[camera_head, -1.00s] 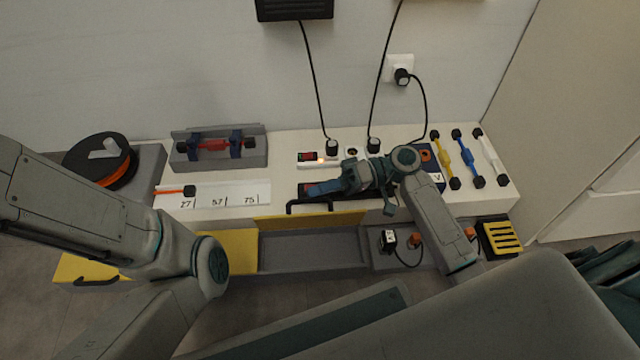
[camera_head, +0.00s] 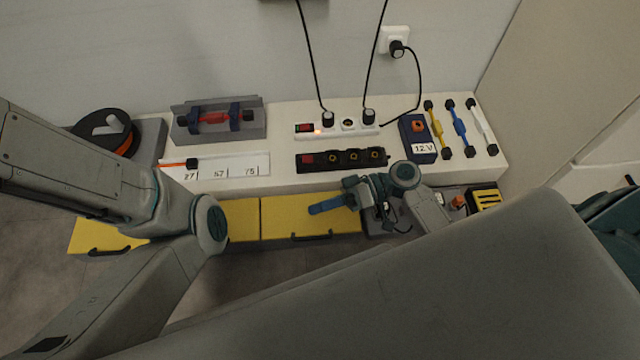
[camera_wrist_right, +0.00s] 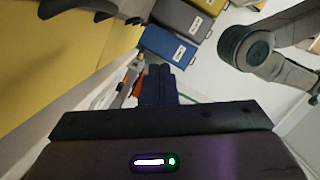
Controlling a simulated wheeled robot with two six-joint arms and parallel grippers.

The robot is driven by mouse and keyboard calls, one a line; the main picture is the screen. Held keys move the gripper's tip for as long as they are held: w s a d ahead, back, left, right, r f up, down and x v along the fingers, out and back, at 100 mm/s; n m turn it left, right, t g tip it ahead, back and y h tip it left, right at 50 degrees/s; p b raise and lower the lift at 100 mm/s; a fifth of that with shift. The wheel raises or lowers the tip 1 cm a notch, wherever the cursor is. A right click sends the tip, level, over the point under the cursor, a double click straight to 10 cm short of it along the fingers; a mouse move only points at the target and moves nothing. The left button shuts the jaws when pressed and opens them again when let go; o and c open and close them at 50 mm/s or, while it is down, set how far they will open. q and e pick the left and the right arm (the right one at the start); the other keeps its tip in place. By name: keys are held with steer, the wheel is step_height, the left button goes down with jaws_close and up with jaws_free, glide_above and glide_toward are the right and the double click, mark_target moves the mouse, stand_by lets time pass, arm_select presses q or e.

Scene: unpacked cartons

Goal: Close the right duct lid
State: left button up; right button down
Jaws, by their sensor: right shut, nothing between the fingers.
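The right duct lid (camera_head: 290,217) is a yellow panel with a dark handle (camera_head: 312,237) on its front side. In the right wrist view the shut fingers (camera_wrist_right: 160,80) show beside a yellow surface (camera_wrist_right: 60,60) with a dark handle. My left arm comes in from the left, but its gripper is out of view.
Behind the duct, a white bench holds a black socket strip (camera_head: 343,160), a white power strip (camera_head: 336,131) with plugged cables, a 12 V box (camera_head: 417,139) and a grey fixture (camera_head: 219,119). A yellow slotted block (camera_head: 485,201) is at right.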

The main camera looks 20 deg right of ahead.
mark_target(323, 236)
steer(key=s+f+n, duration=0.1)
steer(key=s+f+b, duration=0.1)
steer(key=f, duration=0.1)
steer(key=s+a+f+n+b, duration=0.1)
steer(key=f, duration=0.1)
steer(key=shift+s+n+t+h, duration=0.2)
steer(key=shift+n+t+h, duration=0.1)
steer(key=shift+h, duration=0.1)
steer(key=shift+s+a+f+n+b, duration=0.1)
steer(key=shift+s+f+n+b, duration=0.25)
steer(key=shift+f+n+b, duration=0.25)
steer(key=shift+f, duration=0.1)
